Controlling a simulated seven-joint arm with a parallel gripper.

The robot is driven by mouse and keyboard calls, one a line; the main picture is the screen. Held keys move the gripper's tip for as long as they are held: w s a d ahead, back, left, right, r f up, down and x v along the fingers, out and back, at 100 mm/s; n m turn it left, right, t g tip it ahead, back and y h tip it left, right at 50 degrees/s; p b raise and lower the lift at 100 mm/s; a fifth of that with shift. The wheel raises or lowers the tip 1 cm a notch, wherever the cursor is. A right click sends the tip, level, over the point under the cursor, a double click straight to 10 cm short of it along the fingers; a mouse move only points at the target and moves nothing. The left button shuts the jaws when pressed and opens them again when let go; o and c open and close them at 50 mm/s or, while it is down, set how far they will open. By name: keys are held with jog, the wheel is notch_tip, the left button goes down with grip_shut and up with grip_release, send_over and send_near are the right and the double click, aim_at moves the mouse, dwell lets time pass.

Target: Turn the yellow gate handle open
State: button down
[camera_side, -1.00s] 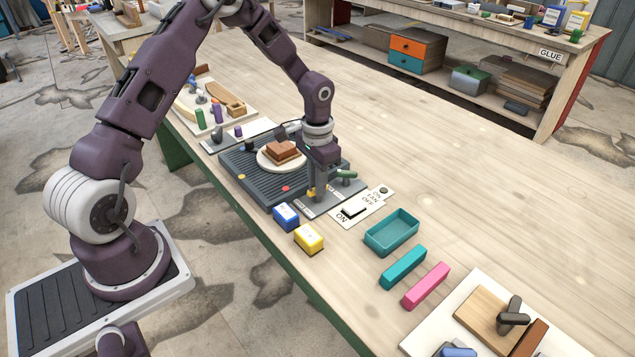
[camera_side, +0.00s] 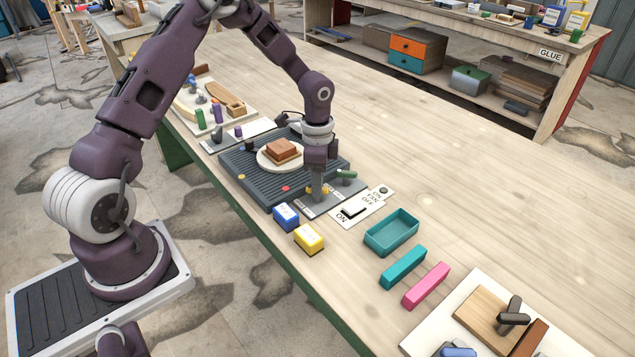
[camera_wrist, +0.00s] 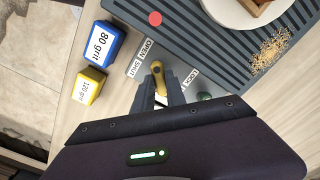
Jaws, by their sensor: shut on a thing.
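The yellow gate handle (camera_wrist: 157,75) shows in the wrist view between my gripper's fingers. Its far end sticks out past them, near the OPEN and SHUT labels (camera_wrist: 141,57). My gripper (camera_wrist: 160,92) is shut on the handle. In the side view my gripper (camera_side: 317,193) is low over the grey plate at the near right end of the ribbed dark board, and only a little yellow shows by the fingers. The handle's near part is hidden by the fingers.
A green handle (camera_side: 346,174) is just right of my gripper, by the LOCK label (camera_wrist: 191,77). A blue 80 grit block (camera_side: 286,216) and a yellow 120 grit block (camera_side: 309,239) stand in front. An ON/OFF switch panel (camera_side: 375,202) lies to the right.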

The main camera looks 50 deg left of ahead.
jog(key=shift+r, duration=0.1)
dwell(0.4)
jog(key=c, duration=1.4)
grip_release()
jog(key=shift+o, duration=0.2)
notch_tip(320, 180, up, 7)
